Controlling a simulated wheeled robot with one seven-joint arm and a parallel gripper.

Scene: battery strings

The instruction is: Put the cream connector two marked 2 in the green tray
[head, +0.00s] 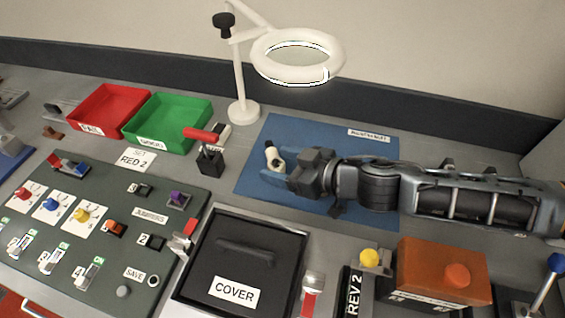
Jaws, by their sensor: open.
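A cream connector (275,158) with dark spots sits on the blue mat (330,135), just off the tip of my gripper (281,172). My gripper comes in from the right, low over the mat. It is open, with its fingertips beside the connector; I cannot tell whether they touch it. No mark 2 can be read on the connector at this size. The green tray (206,112) stands at the back left, beside the red tray, and looks empty.
A black block with a red lever (207,150) stands between the mat and the green tray. A white ring lamp (245,110) rises behind. The red tray (85,92), a switch panel (100,225), the black cover box (250,235) and an orange block (440,270) surround the mat.

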